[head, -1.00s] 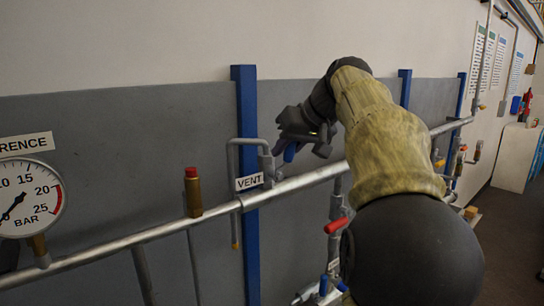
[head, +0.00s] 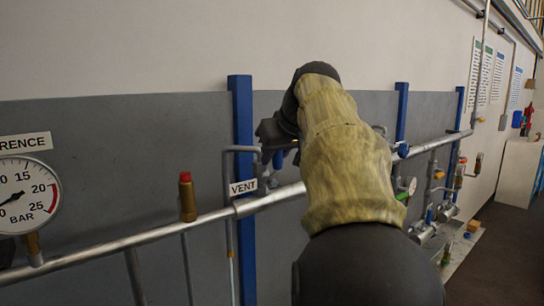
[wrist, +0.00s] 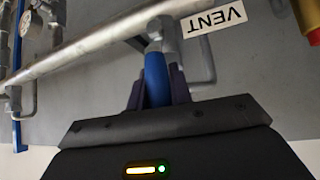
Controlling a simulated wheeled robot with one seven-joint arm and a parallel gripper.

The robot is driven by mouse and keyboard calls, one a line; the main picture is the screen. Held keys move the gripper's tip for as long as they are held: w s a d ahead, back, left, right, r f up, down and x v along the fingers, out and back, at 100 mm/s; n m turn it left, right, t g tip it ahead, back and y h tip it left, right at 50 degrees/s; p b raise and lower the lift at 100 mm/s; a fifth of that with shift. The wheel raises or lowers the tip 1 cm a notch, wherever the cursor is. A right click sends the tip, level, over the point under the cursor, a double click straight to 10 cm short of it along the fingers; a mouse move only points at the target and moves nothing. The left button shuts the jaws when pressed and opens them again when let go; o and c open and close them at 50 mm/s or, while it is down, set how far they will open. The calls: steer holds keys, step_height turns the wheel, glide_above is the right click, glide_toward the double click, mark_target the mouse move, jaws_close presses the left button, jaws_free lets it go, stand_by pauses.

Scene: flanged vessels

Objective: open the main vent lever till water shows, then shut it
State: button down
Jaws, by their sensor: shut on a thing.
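The blue vent lever (wrist: 157,80) is between the two fingers of my gripper (wrist: 158,88) in the wrist view, and the gripper is shut on it. In the head view the lever (head: 278,160) shows as a small blue piece below my gripper (head: 276,146), partly hidden by my arm. The white VENT label (head: 243,187) sits beside it on the rail. The bent grey vent pipe (head: 228,200) runs down from the valve. A thin pale streak (head: 233,279), which looks like water, shows below its outlet.
A silver rail pipe (head: 130,242) crosses the panel. A blue post (head: 242,120) stands behind the vent. A red-capped brass fitting (head: 187,198) and a pressure gauge (head: 25,195) are at the left. More valves and pipework (head: 425,230) stand at the right beyond my arm.

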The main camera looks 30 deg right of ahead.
steer(key=shift+f, duration=0.1)
steer(key=c, duration=1.3)
jaws_free()
steer(key=shift+a, duration=0.1)
steer(key=shift+o, duration=0.2)
steer(key=p+v, duration=0.2)
steer(key=v, duration=1.5)
steer(key=shift+r, duration=0.25)
steer(key=shift+s, duration=0.1)
